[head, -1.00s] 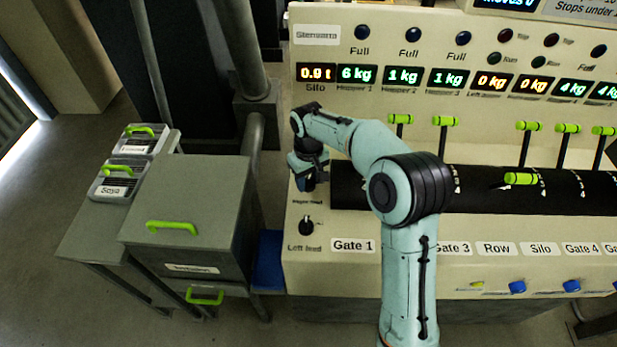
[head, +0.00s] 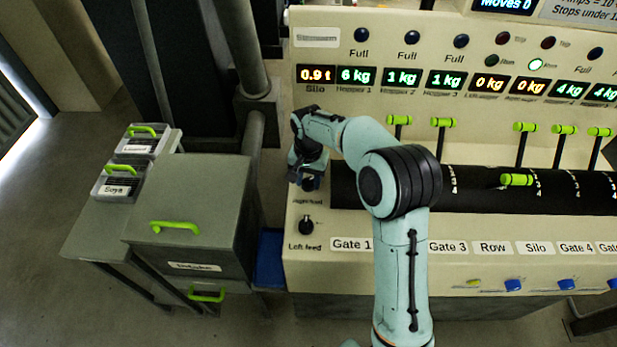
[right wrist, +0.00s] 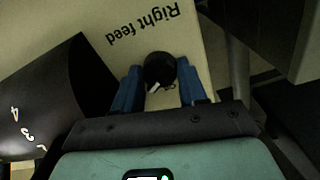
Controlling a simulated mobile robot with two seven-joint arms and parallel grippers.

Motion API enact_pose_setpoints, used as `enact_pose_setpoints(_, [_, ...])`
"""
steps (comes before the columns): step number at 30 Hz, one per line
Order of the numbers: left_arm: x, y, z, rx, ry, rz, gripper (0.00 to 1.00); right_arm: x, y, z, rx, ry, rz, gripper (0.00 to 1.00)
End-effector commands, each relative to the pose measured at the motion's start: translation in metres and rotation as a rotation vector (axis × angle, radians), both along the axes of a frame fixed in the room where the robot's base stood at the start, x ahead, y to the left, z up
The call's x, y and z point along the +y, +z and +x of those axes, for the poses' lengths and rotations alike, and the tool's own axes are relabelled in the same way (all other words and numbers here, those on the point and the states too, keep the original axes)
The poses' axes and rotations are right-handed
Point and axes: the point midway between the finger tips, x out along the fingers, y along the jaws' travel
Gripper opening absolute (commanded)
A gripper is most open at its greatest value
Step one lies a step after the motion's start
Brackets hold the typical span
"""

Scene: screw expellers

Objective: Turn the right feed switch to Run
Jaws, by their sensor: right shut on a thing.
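The right feed switch is a round black knob with a white pointer mark (right wrist: 160,72) beside the "Right feed" label (right wrist: 143,22) in the right wrist view. My right gripper (right wrist: 158,80) has its blue fingers on both sides of the knob and is shut on it. In the head view my right gripper (head: 307,180) is at the left end of the panel, hiding the knob. Its label (head: 308,202) shows just below. A green Run lamp (head: 535,64) on the upper panel is lit. My left gripper is out of view.
The left feed knob (head: 306,225) sits close below my right gripper. A black drum (head: 480,190) with green-tipped levers (head: 524,127) runs along the panel to the right. A grey cabinet (head: 190,210) with green handles stands at the left.

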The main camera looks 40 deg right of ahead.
Motion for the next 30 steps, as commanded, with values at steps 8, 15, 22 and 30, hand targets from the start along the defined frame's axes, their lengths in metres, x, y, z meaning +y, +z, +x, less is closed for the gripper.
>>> enact_pose_setpoints(8, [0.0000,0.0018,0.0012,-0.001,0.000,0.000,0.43,-0.0005,0.0008,0.0005,-0.002,-0.067,-0.001,0.11])
enact_pose_setpoints(15, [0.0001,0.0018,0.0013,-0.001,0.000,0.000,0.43,-0.0005,0.0006,0.0005,-0.003,-0.076,0.000,0.11])
enact_pose_setpoints(22, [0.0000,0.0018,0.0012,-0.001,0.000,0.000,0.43,-0.0006,0.0006,0.0004,-0.003,-0.075,0.000,0.51])
enact_pose_setpoints(30, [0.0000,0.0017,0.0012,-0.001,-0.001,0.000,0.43,-0.0002,0.0002,0.0002,-0.001,-0.074,0.000,0.67])
